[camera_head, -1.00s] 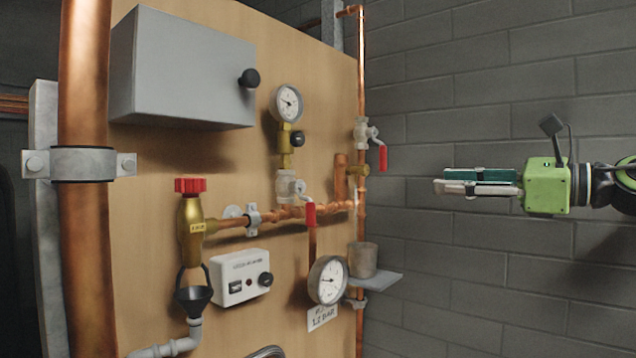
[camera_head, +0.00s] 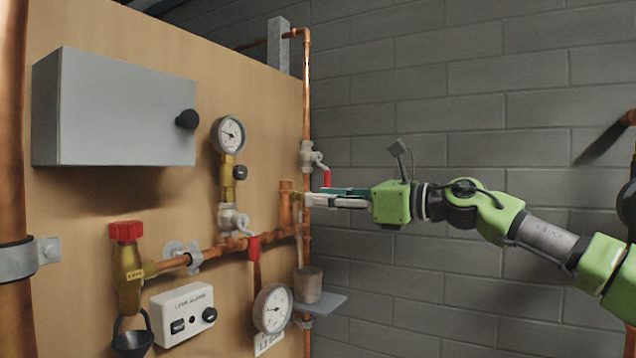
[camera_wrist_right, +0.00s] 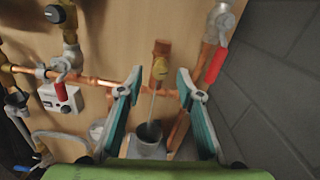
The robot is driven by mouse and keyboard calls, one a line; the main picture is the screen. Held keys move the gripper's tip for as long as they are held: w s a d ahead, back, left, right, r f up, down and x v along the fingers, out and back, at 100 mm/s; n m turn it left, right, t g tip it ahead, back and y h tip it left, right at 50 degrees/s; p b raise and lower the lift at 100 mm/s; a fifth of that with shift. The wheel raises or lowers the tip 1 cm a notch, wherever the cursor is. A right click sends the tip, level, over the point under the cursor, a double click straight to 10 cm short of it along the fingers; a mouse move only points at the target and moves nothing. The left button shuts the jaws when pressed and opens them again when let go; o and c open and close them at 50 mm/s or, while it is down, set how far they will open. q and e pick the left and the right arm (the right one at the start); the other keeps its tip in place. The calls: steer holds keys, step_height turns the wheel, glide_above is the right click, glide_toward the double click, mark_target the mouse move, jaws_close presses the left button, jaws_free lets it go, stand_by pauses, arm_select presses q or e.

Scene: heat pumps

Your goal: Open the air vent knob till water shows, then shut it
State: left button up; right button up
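The air vent appears to be the small brass fitting with a knob on a short copper stub. In the right wrist view it (camera_wrist_right: 159,68) shows between my fingertips, apart from both. In the head view the brass part (camera_head: 297,196) is partly covered by my fingertips. My right gripper (camera_head: 318,197) reaches in from the right, level with it; in the wrist view its fingers (camera_wrist_right: 159,82) are spread and empty. A thin pale line runs from the vent towards a grey cup (camera_head: 308,285); I cannot tell whether it is water or a tube. My left gripper is out of view.
A red-handled valve (camera_head: 327,179) sits close above my right fingers. Another red lever (camera_head: 253,247), a pressure gauge (camera_head: 272,308) and a white alarm box (camera_head: 183,314) lie to the left. A shelf (camera_head: 328,304) carries the cup. The brick wall side is clear.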

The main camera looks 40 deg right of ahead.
steer(key=shift+p+x, duration=0.35)
steer(key=shift+x, duration=0.6)
jaws_close()
